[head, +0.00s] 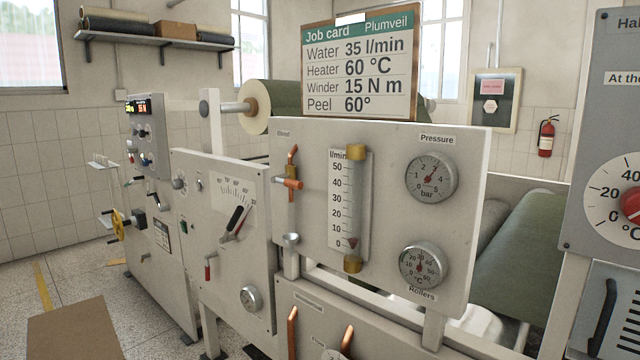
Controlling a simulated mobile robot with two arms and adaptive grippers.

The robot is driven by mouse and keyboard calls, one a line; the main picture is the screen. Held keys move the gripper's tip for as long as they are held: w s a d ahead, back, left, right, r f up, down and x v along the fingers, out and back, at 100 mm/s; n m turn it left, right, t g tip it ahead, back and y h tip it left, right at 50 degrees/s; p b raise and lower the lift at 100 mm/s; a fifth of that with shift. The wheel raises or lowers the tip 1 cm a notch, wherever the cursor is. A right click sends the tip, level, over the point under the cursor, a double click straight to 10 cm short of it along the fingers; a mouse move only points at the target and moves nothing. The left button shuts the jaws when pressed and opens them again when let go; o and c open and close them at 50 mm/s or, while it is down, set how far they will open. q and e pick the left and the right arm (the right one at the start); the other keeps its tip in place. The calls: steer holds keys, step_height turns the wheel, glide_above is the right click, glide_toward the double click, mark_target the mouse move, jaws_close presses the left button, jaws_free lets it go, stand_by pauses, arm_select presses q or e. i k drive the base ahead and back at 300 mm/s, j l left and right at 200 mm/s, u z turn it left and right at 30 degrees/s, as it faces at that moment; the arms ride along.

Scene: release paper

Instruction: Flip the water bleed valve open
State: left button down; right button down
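The bleed valve (289,183) is on the left part of the upper grey panel (390,290), under a small label that seems to read "Bleed". A small metal funnel (291,239) sits below the pipe. To the right, the water flow tube (348,200) is marked l/min, and its float (353,243) rests near 0. Neither of my grippers is in view.
A job card (360,70) above the panel reads Water 35 l/min. Pressure (431,177) and roller temperature (422,265) gauges are at the panel's right. A lower panel with copper pipes (292,328) is beneath. A left panel has a dial and lever (235,218).

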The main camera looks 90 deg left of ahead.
mark_target(291, 181)
steer(key=u, duration=2.65)
